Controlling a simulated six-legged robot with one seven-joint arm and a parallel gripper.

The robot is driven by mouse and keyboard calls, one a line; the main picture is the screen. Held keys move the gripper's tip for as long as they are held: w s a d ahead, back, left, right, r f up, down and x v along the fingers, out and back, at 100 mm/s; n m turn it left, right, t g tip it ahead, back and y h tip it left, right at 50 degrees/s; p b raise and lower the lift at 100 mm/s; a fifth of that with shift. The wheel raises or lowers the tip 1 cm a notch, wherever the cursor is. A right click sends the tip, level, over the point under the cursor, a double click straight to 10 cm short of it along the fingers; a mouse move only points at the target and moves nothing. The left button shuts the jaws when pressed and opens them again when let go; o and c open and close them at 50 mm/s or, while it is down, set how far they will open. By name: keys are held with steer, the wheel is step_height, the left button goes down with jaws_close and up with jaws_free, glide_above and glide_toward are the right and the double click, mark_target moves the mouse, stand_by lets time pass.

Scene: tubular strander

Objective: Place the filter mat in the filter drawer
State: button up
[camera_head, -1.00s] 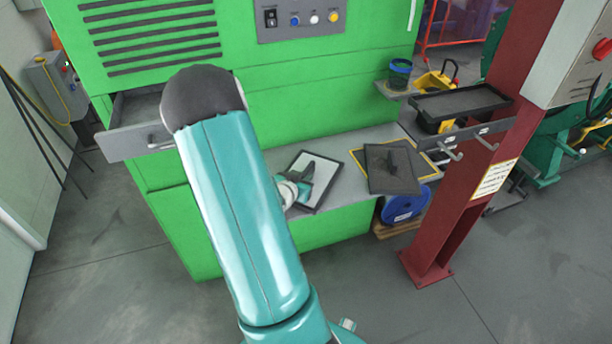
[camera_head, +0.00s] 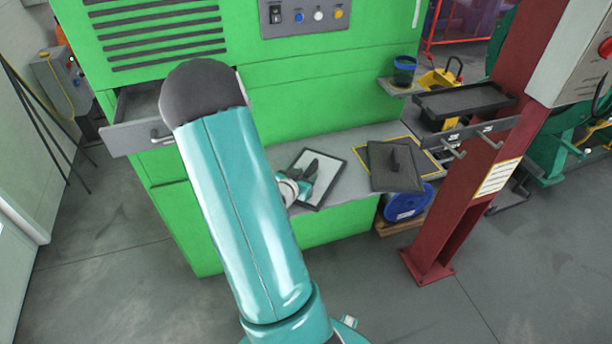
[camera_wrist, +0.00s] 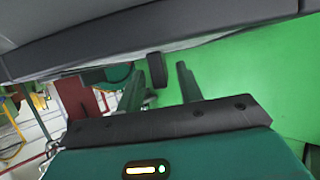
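The filter mat, which I take to be the dark grey pad with an upright black tab (camera_head: 396,172), lies on the grey shelf right of my gripper (camera_head: 312,168). The gripper is over the black-framed pale panel (camera_head: 327,190), apart from the mat. In the wrist view my gripper (camera_wrist: 159,85) has its two fingers spread. A dark tab (camera_wrist: 157,70) shows in the gap beyond them, below a large grey slab; I cannot tell whether they touch. The filter drawer (camera_head: 130,137) stands pulled out at the machine's left, partly hidden by my arm.
A yellow-edged plate (camera_head: 432,170) lies under the mat. A black tray (camera_head: 465,100) and a cup (camera_head: 403,70) sit at the right, near hooks and a red column (camera_head: 470,170). A blue spool (camera_head: 408,205) is under the shelf. The floor in front is clear.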

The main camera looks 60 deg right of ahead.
steer(key=v, duration=1.1)
steer(key=w+a+r+n+t+y, duration=0.4)
steer(key=w+a+r+y, duration=0.1)
steer(key=w+a, duration=0.45)
steer(key=w+a+r+n+t+y, duration=0.45)
steer(key=w+a, duration=0.35)
steer(key=a, duration=0.3)
steer(key=s+a+r+n+y, duration=0.2)
steer(key=s+a+r+n, duration=0.2)
steer(key=a, duration=0.3)
steer(key=s+a+r+n+g+y, duration=0.1)
steer(key=s+a+r+n+y, duration=0.1)
steer(key=s+a+r, duration=0.3)
steer(key=a+r+n, duration=0.1)
steer(key=a, duration=0.2)
steer(key=shift+a+r+n+y, duration=0.3)
steer(key=shift+n+y, duration=0.05)
steer(key=shift+o, duration=0.4)
steer(key=shift+n+g+h, duration=0.4)
steer(key=shift+n+g, duration=0.45)
steer(key=shift+n, duration=0.05)
steer(key=s, duration=0.1)
steer(key=s+r, duration=0.1)
steer(key=s, duration=0.1)
steer(key=s+a, duration=0.1)
steer(key=s, duration=0.1)
steer(key=shift+s+r, duration=0.2)
steer(key=shift+r, duration=0.15)
